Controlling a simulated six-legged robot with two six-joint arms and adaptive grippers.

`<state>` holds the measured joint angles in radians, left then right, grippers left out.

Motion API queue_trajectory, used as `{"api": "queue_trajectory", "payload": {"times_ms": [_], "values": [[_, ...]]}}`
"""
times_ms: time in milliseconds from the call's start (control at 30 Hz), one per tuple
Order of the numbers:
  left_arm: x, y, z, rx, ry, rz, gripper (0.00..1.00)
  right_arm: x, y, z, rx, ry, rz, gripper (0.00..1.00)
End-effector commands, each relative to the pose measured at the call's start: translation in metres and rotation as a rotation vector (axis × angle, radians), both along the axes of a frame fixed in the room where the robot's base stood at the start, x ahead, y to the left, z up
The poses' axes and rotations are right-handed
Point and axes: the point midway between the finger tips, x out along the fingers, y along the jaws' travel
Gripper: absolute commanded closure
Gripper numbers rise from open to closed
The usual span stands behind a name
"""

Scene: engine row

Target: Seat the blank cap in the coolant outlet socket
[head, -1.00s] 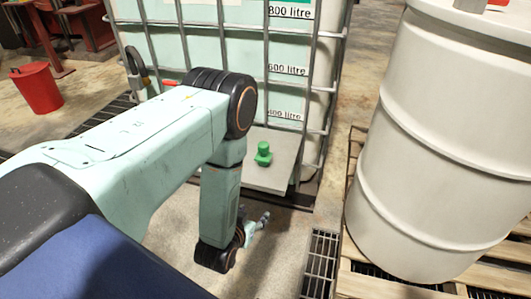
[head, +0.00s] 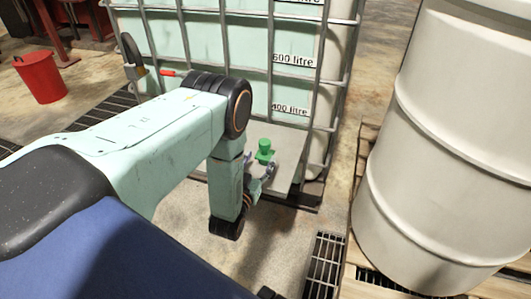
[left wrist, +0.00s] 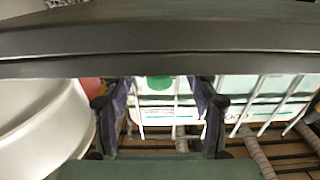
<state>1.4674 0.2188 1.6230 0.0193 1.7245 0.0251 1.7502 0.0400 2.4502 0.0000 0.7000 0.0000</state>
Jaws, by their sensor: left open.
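A green stepped piece (head: 264,151), which looks like the blank cap, stands upright on a pale grey plate (head: 288,165) in front of the caged tank. My left gripper (head: 261,170) is open at the near side of the green piece, close to it; I cannot tell whether they touch. In the left wrist view part of the green piece (left wrist: 160,83) shows between the two dark fingers, its upper part hidden by a dark bar. I cannot make out the coolant outlet socket in either view. My right gripper is not in view.
The caged tank (head: 230,50) stands right behind the plate. A large white drum (head: 450,130) stands on a wooden pallet (head: 475,277) to the right. A floor grate (head: 325,262) lies near the pallet. A red bucket (head: 40,80) stands at the far left, on open floor.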

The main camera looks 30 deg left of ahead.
Motion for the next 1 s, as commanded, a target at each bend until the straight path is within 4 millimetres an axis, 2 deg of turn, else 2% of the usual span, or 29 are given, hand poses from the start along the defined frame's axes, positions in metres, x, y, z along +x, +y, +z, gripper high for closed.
{"api": "queue_trajectory", "payload": {"times_ms": [333,667,1000], "values": [[0.045,0.009,0.000,-0.001,-0.001,-0.001,0.41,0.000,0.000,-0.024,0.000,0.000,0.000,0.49],[0.053,0.011,0.002,0.000,0.001,-0.001,0.41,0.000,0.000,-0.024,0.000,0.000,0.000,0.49],[0.053,0.011,0.002,0.000,0.001,-0.001,0.70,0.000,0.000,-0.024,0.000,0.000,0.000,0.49]]}}
